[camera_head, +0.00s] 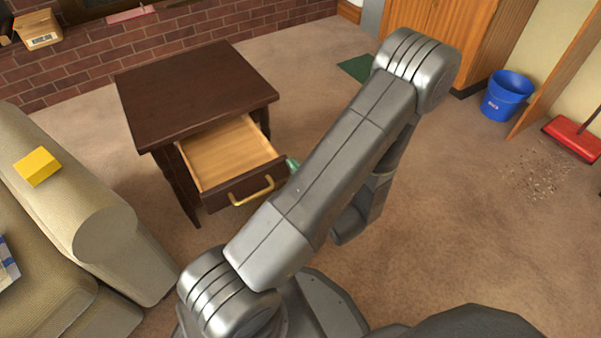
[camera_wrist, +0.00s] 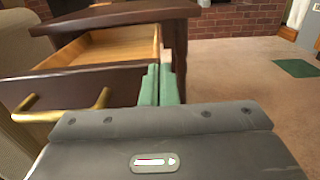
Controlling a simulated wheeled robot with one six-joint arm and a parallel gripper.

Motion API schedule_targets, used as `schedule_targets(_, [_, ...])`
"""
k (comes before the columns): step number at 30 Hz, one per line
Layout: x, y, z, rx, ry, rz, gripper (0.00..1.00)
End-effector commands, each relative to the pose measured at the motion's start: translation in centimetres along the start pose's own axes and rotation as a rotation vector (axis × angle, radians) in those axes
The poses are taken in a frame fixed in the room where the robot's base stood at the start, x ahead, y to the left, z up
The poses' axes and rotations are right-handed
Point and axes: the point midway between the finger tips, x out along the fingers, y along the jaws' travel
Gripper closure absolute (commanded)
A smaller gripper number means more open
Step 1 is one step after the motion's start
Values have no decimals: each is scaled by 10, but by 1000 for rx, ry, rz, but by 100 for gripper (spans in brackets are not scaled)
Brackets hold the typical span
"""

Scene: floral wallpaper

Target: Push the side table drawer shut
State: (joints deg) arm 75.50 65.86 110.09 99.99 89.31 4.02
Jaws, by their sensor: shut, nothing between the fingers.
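The dark brown side table (camera_head: 196,84) stands on the carpet left of my arm in the head view. Its drawer (camera_head: 246,190) is pulled well open, with a pale, empty wooden inside and a brass handle (camera_head: 252,191). The drawer front (camera_wrist: 75,88) and handle (camera_wrist: 62,112) also show at the left of the wrist view. My gripper has green fingers (camera_wrist: 159,86), shut with nothing held, beside the right end of the drawer front. I cannot tell if they touch it. In the head view only a green fingertip (camera_head: 292,164) shows; my arm hides the rest.
A beige sofa (camera_head: 95,215) with a yellow block (camera_head: 37,166) on its arm stands close to the table's left. A brick wall (camera_head: 130,48) is behind. The carpet between is mostly clear.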

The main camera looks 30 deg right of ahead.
Motion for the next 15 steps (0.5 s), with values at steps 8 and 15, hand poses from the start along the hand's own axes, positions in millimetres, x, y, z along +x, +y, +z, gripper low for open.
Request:
schedule_targets(8, [71,2,0,-4,-1,8,100])
schedule_targets(15, [134,2,0,-3,-1,6,100])
